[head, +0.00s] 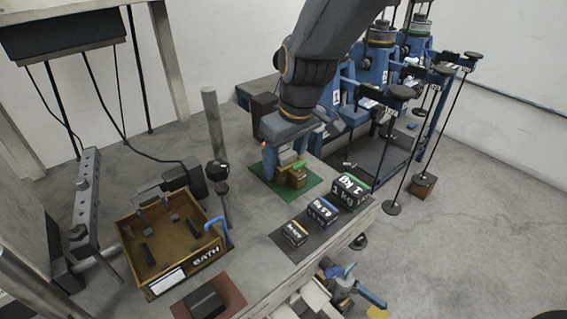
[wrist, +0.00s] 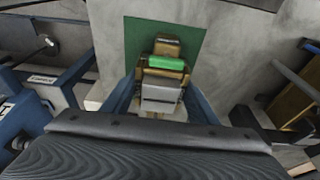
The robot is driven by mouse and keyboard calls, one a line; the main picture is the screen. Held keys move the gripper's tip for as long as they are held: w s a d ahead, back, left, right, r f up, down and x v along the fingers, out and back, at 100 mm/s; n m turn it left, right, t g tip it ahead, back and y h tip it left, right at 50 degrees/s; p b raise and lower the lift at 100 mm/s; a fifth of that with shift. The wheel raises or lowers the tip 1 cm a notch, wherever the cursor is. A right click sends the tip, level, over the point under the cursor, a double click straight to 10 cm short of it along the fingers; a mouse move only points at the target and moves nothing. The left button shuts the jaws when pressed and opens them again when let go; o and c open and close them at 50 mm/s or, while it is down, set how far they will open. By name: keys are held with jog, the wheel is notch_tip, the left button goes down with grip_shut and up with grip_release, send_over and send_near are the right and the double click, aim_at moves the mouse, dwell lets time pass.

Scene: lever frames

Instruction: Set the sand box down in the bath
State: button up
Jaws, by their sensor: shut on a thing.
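The sand box, a small brown block with a green strip (head: 297,177), is at the green mat (head: 262,186). My gripper (head: 284,163) is shut on it from above. In the wrist view the sand box (wrist: 167,48) lies between my blue fingers, with a grey part in front of it. I cannot tell whether it touches the mat or is slightly raised. The bath (head: 133,263) is an open brown tray marked BATH at the lower left of the head view. It holds several dark pieces, and a blue hooked pipe bends over its right edge.
Three labelled weights, including the 1 kg block (head: 349,191), sit on a dark mat on the right. An upright grey post (head: 213,125) stands between bath and green mat. A dark block (head: 204,303) lies on a red-brown mat in front. Blue lever frames (head: 371,68) stand behind.

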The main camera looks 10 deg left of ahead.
jog(key=shift+r+p, duration=2.95)
jog(key=shift+r, duration=0.9)
